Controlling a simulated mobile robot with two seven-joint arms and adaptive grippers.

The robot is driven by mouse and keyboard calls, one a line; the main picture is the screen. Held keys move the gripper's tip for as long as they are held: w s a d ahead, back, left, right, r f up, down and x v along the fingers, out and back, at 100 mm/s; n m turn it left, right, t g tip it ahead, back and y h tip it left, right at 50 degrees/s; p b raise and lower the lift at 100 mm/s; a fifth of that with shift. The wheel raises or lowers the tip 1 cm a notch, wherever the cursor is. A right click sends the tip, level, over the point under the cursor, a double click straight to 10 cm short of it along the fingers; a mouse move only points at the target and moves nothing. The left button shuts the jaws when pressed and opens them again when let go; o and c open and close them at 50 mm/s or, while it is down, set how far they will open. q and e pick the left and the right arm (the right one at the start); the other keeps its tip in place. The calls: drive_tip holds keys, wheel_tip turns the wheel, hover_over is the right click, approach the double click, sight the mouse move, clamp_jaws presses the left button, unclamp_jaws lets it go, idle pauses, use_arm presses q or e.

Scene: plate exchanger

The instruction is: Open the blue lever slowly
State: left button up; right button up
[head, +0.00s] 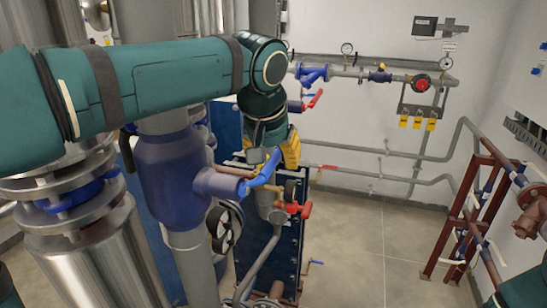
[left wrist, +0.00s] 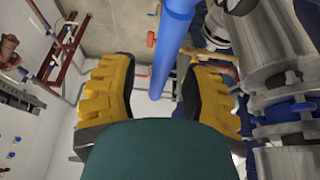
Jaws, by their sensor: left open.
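The blue lever (head: 263,170) sticks out from the end of a short side branch on the dark blue valve body (head: 172,165) in the head view. My left gripper (head: 279,157), with yellow fingers, is at the lever's upper end, and my arm reaches over it from the left. In the left wrist view the lever (left wrist: 172,45) is a smooth blue bar running down between the two open yellow fingers of my left gripper (left wrist: 161,78). Gaps show on both sides of the bar, so the fingers are not closed on it. My right gripper is not in view.
A red-handled valve (head: 298,209) and a black handwheel (head: 221,228) sit just below the lever. Steel columns crowd the left. A red pipe rack (head: 464,215) stands at the right. The tiled floor (head: 350,245) between is clear.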

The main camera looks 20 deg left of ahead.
use_arm(q)
drive_tip(key=shift+w+f, duration=0.1)
clamp_jaws()
idle(0.3)
